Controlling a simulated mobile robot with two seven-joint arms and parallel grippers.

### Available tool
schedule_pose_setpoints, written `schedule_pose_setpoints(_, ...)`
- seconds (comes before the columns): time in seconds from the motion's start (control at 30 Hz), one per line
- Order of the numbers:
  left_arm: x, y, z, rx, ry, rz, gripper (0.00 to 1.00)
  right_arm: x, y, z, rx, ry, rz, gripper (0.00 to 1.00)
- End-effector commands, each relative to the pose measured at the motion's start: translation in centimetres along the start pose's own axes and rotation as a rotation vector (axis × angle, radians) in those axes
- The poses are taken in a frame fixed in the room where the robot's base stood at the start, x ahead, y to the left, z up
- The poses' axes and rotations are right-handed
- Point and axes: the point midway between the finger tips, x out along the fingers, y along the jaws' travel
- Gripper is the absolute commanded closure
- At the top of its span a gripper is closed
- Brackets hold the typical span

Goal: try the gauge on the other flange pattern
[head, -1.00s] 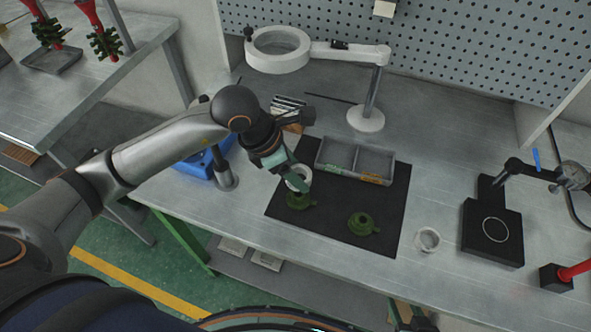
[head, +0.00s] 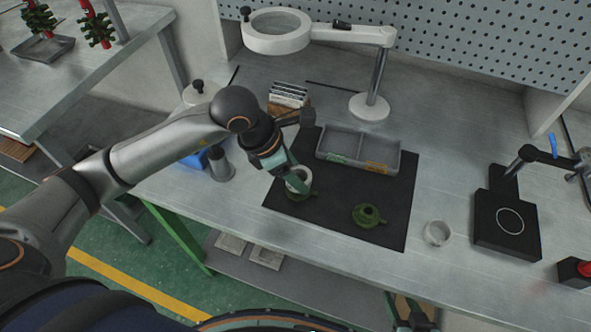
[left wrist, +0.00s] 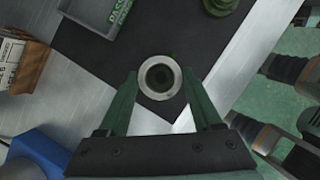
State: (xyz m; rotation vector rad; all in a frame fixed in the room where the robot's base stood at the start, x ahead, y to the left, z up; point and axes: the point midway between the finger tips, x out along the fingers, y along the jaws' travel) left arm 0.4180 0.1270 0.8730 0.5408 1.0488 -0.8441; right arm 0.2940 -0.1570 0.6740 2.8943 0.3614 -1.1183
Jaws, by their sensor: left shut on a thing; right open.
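My left gripper (head: 301,182) is shut on a pale metal ring gauge (head: 297,177), which also shows between the fingertips in the left wrist view (left wrist: 146,81). The ring is at the left green flange pattern (head: 302,197) on the black mat. The pattern's base shows below the ring and a dark round centre shows through it. I cannot tell whether the ring is seated on the hub or just above it. The other green flange pattern (head: 368,216) stands free to the right, and at the top of the left wrist view (left wrist: 219,5). My right gripper (head: 410,310) is low at the bottom edge, open and partly cut off.
A grey divided tray (head: 357,149) stands behind the patterns on the black mat (head: 340,228). A second clear or pale ring (head: 437,233) lies on the bench to the right, near a black gauge stand (head: 507,224). A magnifier lamp (head: 371,106) stands behind.

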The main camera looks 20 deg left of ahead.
Motion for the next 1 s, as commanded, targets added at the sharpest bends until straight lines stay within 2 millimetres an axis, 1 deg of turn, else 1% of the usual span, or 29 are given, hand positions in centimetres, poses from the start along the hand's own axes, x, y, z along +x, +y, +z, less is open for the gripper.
schedule_pose_setpoints(0.6,0.1,0.0,-0.1,0.001,-0.001,0.001,1.0,0.4,0.3,0.8,-0.002,-0.006,0.005,0.5)
schedule_pose_setpoints(1.0,0.1,0.0,0.0,0.0,-0.001,0.001,1.0,0.2,0.3,1.2,0.0,-0.015,0.006,0.5)
